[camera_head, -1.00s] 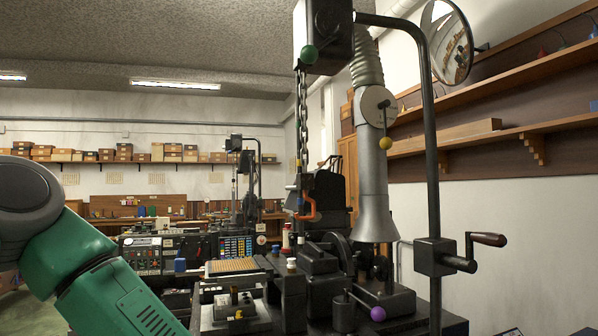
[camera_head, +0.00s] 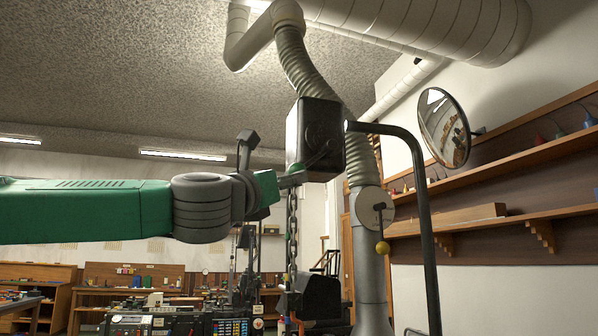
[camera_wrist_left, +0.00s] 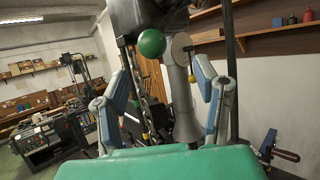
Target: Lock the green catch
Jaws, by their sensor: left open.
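The green catch shows in the left wrist view as a green ball (camera_wrist_left: 151,43) at the lower edge of a dark box. My left gripper (camera_head: 290,179) reaches in from the left, at the box's lower left edge. In the wrist view its two fingers (camera_wrist_left: 160,78) are spread wide, and the ball appears between and above them, apart from both. My right gripper is not in view.
A chain (camera_head: 292,225) hangs below the box. A bent black post (camera_head: 423,220) and a duct with a yellow ball (camera_head: 382,248) stand to the right. A round mirror (camera_head: 444,128) and wall shelves (camera_head: 500,225) are further right.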

